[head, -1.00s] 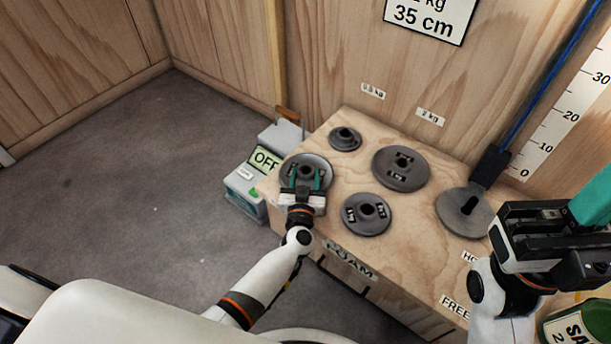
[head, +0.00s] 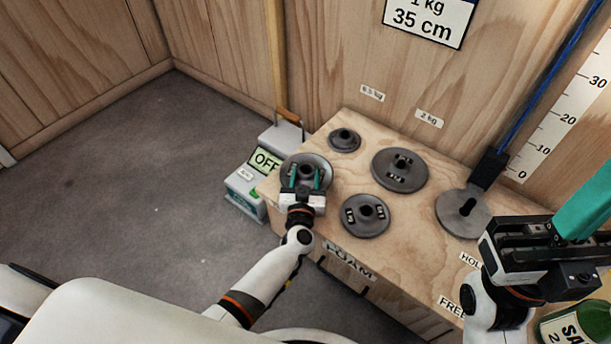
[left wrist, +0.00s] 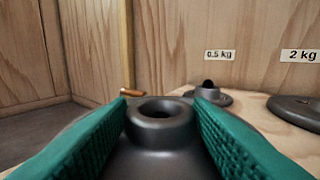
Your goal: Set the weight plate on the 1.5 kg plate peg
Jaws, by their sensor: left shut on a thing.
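A dark grey weight plate (head: 318,163) is at the left end of the wooden bench top, its raised hub pointing up. My left gripper (head: 306,180) is shut on that hub. In the left wrist view the teal fingers (left wrist: 163,125) lie on both sides of the hub (left wrist: 160,112), which has an open round hole; no peg top shows in it. I cannot tell whether the plate touches the bench. No 1.5 kg label is readable; a peg under the plate would be hidden. My right gripper (head: 545,240) is at the right edge, its fingertips not clear.
A small plate (head: 344,140), a larger plate (head: 400,182) and a medium plate (head: 366,228) stand close by on the bench (head: 420,235). A slotted plate (head: 450,210) is at the right under a blue cord. A scale reading OFF (head: 265,159) stands left of the bench.

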